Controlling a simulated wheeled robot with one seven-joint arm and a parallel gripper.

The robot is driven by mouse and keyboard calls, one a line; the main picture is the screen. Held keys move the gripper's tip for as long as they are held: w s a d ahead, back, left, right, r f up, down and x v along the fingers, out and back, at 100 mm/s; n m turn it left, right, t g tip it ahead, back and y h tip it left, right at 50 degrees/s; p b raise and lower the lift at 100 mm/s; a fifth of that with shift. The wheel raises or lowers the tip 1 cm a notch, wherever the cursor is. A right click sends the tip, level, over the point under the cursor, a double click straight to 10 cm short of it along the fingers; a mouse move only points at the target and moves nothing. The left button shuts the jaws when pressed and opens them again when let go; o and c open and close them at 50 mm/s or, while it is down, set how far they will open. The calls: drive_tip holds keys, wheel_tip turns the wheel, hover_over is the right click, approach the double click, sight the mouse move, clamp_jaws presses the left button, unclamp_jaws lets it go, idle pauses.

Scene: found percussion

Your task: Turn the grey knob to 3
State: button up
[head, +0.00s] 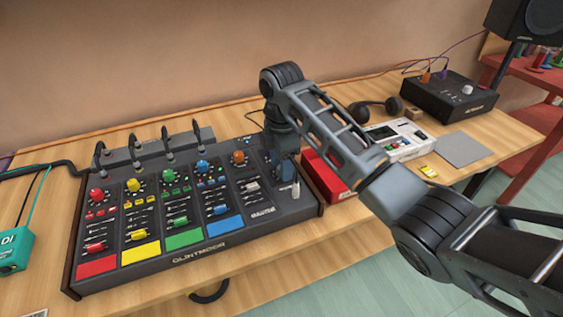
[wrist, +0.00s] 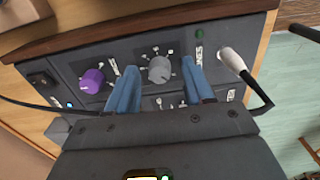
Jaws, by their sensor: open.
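The grey knob (wrist: 161,69) shows in the wrist view as a round knob on a dark panel, with small marks around it. The marks are too small to read, so its setting cannot be told. My gripper (wrist: 157,78) is open, with one blue finger on each side of the grey knob. I cannot tell whether either finger touches it. In the head view my gripper (head: 285,168) is over the right end of the mixing console (head: 205,253). The grey knob is hidden there behind my arm and gripper.
A purple knob (wrist: 92,81) sits left of the grey one in the wrist view. A white plug (wrist: 231,59) with a black cable stands close on the right. In the head view, a red box (head: 322,178) and a white device (head: 402,140) lie right of the console.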

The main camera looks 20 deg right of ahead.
clamp_jaws()
idle(0.4)
drive_tip(key=shift+r+p, duration=0.1)
drive_tip(key=shift+p, duration=0.25)
